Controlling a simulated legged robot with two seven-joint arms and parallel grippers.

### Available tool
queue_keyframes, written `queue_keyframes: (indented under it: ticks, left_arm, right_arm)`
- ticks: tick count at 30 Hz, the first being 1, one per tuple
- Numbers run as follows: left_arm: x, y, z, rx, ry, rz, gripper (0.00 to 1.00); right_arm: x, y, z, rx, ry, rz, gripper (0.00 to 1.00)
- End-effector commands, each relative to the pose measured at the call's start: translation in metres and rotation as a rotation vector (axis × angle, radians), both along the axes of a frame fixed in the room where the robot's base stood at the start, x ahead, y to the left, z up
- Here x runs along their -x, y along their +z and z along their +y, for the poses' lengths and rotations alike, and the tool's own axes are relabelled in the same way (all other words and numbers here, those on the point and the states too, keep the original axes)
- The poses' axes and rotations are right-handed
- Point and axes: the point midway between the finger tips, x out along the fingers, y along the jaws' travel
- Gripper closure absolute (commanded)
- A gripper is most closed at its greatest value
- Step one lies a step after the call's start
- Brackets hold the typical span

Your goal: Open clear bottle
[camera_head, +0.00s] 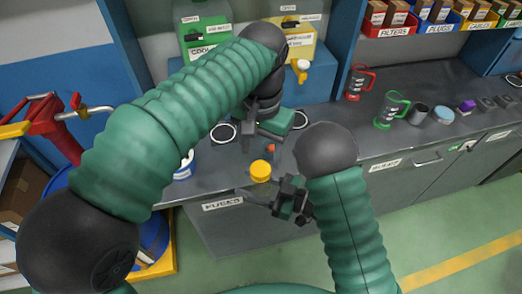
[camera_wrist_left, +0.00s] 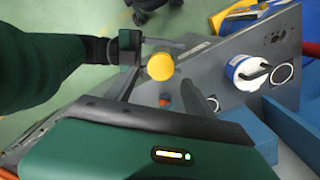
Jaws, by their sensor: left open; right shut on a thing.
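The yellow cap (camera_head: 260,170) is over the front edge of the counter, and it also shows in the left wrist view (camera_wrist_left: 160,66). The clear bottle under it is hard to make out. My right gripper (camera_head: 283,197) is shut on the bottle, just below and right of the cap. My left gripper (camera_head: 249,138) is open and empty above the counter, above and slightly left of the cap in the head view. In the left wrist view its two fingers (camera_wrist_left: 165,90) stand apart, with the cap beyond them.
A small red-orange item (camera_head: 270,148) lies on the counter (camera_head: 222,180). A white tub (camera_head: 185,168) stands at left. Green (camera_head: 203,28) and yellow (camera_head: 300,40) jugs stand behind.

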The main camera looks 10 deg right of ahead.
Motion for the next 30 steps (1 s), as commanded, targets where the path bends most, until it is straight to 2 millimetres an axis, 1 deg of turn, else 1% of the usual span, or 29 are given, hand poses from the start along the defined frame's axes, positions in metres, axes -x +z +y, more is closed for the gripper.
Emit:
queue_keyframes:
  ticks: [4,6,8,11,18,21,24,30]
  left_arm:
    - [0.0,0.019,0.001,0.001,-0.278,0.0,0.38]
    - [0.001,0.025,0.002,0.001,-0.375,0.0,0.38]
    - [0.001,0.025,0.002,-0.001,-0.422,0.001,0.38]
    - [0.002,0.015,0.003,-0.003,-0.441,0.003,0.38]
    - [0.002,-0.03,0.003,-0.003,-0.437,0.005,0.38]
    - [0.001,-0.044,0.003,-0.003,-0.436,0.003,0.38]
    - [0.002,-0.051,0.003,-0.002,-0.436,0.002,0.38]
    - [0.001,-0.052,0.002,0.0,-0.436,0.0,0.38]
  right_arm:
    - [0.0,0.0,0.0,0.0,0.0,0.0,1.0]
    - [0.0,0.0,0.0,0.0,0.0,0.0,1.0]
    - [0.0,0.0,0.0,0.0,0.0,0.0,1.0]
    - [0.0,0.0,0.0,0.0,0.0,0.0,1.0]
    - [0.0,0.0,0.0,0.0,0.0,0.0,1.0]
    - [0.0,0.0,0.0,0.0,0.0,0.0,1.0]
    - [0.0,0.0,0.0,0.0,0.0,0.0,1.0]
    - [0.0,0.0,0.0,0.0,0.0,0.0,1.0]
